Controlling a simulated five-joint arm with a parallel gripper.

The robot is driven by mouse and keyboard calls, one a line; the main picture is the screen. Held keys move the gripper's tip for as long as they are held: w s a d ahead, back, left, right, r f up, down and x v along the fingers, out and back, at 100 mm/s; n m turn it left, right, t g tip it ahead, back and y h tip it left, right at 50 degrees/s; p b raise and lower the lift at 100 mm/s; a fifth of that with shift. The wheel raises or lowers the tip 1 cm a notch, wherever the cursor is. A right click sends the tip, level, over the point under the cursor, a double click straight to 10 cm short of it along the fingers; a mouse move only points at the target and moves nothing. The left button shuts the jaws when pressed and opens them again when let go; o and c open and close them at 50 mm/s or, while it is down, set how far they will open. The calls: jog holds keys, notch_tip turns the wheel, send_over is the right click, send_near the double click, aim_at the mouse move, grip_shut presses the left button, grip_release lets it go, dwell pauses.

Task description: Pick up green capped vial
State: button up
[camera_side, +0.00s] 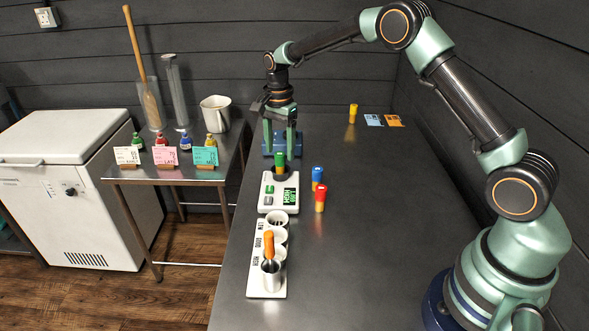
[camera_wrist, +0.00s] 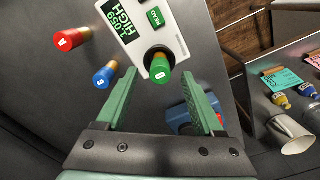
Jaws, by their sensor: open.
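The green capped vial (camera_side: 280,162) stands upright on the white meter (camera_side: 268,192), whose display reads HIGH. In the wrist view the vial's green cap (camera_wrist: 160,70) lies just beyond the fingertips, in the space between them. My gripper (camera_side: 280,150) points down above and just behind the vial. Its two green fingers (camera_wrist: 162,88) are open, apart, with nothing between them. Whether the fingers reach down level with the cap is hard to tell.
A blue capped vial (camera_side: 317,175) and a red capped vial (camera_side: 320,198) stand close right of the meter. A white rack (camera_side: 252,280) with an orange-handled item is in front. A blue block (camera_side: 268,140) sits behind. A yellow vial (camera_side: 352,114) stands far back.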

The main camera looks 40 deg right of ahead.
aim_at(280, 154)
notch_tip(280, 154, down, 3)
jog(key=shift+f, duration=0.2)
grip_shut()
jog(key=shift+r, duration=0.15)
